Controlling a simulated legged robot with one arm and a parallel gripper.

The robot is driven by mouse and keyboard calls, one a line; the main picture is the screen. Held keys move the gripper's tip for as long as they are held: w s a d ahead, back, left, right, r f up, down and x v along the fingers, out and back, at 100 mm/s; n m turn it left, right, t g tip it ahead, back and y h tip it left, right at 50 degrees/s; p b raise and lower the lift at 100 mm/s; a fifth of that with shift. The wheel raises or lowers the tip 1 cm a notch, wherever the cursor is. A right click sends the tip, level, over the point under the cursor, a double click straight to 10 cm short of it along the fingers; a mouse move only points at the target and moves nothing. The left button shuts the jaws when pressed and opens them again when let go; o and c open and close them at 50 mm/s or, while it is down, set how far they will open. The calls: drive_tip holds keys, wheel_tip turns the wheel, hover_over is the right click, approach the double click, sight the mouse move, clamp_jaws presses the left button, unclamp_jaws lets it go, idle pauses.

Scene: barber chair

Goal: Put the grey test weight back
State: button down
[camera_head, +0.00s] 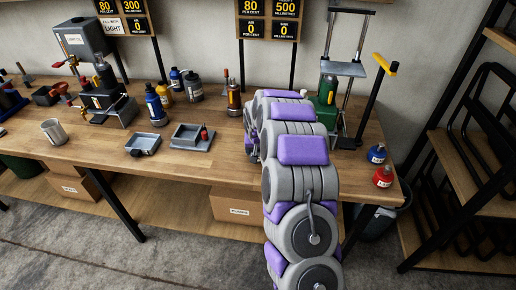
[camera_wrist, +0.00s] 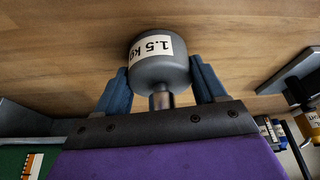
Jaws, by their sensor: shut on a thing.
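The grey test weight (camera_wrist: 158,72) shows in the wrist view, a dark grey round body with a white "1.5 kg" label and a narrower metal neck. My gripper (camera_wrist: 160,84) is shut on it, with one blue finger on each side. Wooden bench surface fills the view behind the weight; I cannot tell whether the weight touches it. In the head view my arm hides the gripper and the grey weight. A blue weight (camera_head: 377,154) and a red weight (camera_head: 383,177) stand at the right end of the bench (camera_head: 345,180).
Left are grey trays (camera_head: 192,137), a mug (camera_head: 54,132) and several bottles (camera_head: 156,105). A shelf rack (camera_head: 470,160) stands right of the bench.

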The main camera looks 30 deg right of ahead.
drive_tip(key=shift+r, duration=0.1)
drive_tip(key=shift+c, duration=0.4)
unclamp_jaws()
drive_tip(key=shift+d, duration=0.1)
drive_tip(key=shift+s, duration=0.1)
drive_tip(key=p+v, duration=0.2)
drive_tip(key=v, duration=1)
drive_tip(key=s+a+r+n+g, duration=0.1)
drive_tip(key=s+a+r, duration=0.25)
drive_tip(key=s, duration=0.25)
drive_tip(key=s+a+r+n+y, duration=0.1)
drive_tip(key=s+a+r, duration=0.1)
drive_tip(key=s+a, duration=0.3)
drive_tip(key=s+a+r+g, duration=0.1)
drive_tip(key=s+a+r, duration=0.1)
drive_tip(key=s, duration=0.5)
drive_tip(key=s+a+r+n+g, duration=0.1)
drive_tip(key=s+a, duration=0.2)
drive_tip(key=s, duration=1)
drive_tip(key=s+a+n+g, duration=0.1)
drive_tip(key=s+a, duration=0.3)
drive_tip(key=s, duration=1)
drive_tip(key=shift+s+r+n+g+y, duration=0.3)
drive_tip(key=shift+r+n+g+y, duration=0.1)
drive_tip(key=shift+g, duration=0.4)
